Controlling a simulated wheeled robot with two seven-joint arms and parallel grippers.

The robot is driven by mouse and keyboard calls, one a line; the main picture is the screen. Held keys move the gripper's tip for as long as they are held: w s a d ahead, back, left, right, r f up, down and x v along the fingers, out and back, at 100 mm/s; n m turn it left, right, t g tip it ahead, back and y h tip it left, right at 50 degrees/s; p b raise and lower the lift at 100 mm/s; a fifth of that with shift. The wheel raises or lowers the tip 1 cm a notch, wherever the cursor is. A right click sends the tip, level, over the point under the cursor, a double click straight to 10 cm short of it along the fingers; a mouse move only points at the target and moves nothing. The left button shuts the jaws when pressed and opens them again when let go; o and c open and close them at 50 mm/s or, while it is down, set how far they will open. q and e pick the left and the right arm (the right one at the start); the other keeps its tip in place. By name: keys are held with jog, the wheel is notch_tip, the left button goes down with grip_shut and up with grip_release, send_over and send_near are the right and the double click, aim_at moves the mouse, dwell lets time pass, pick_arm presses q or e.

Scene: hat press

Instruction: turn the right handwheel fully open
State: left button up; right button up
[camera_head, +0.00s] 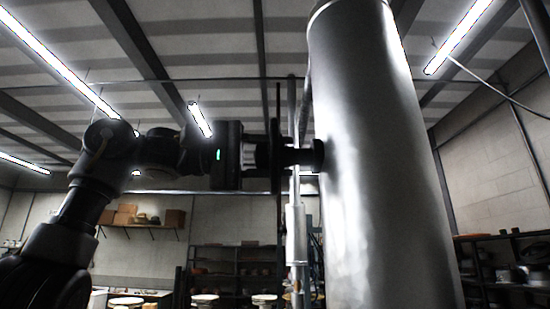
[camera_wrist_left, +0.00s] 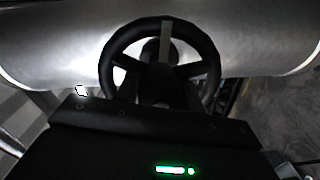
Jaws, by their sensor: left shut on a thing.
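A black handwheel (camera_head: 275,135) shows edge-on in the head view, on a short dark stem at the left side of a large grey metal cylinder (camera_head: 375,150). It is the only handwheel in view. The left wrist view shows its round rim (camera_wrist_left: 209,58) and spokes face-on, with a pale grey strip (camera_wrist_left: 166,38) at the top. My left gripper (camera_head: 262,158) reaches in horizontally from the left and is shut on the handwheel. Its body hides the lower part of the wheel in the wrist view, so the exact grip spot is unclear. My right gripper is out of view.
A thin vertical pipe (camera_head: 294,220) stands just left of the cylinder, close behind the handwheel. Dark shelves (camera_head: 240,268) and a wall shelf with boxes (camera_head: 125,215) are far back. The space above my left arm looks clear.

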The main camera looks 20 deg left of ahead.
pick_arm(q)
jog(key=shift+f, duration=0.1)
dwell(0.3)
jog(key=o, duration=0.7)
jog(key=v, duration=1)
jog(key=shift+a, duration=0.4)
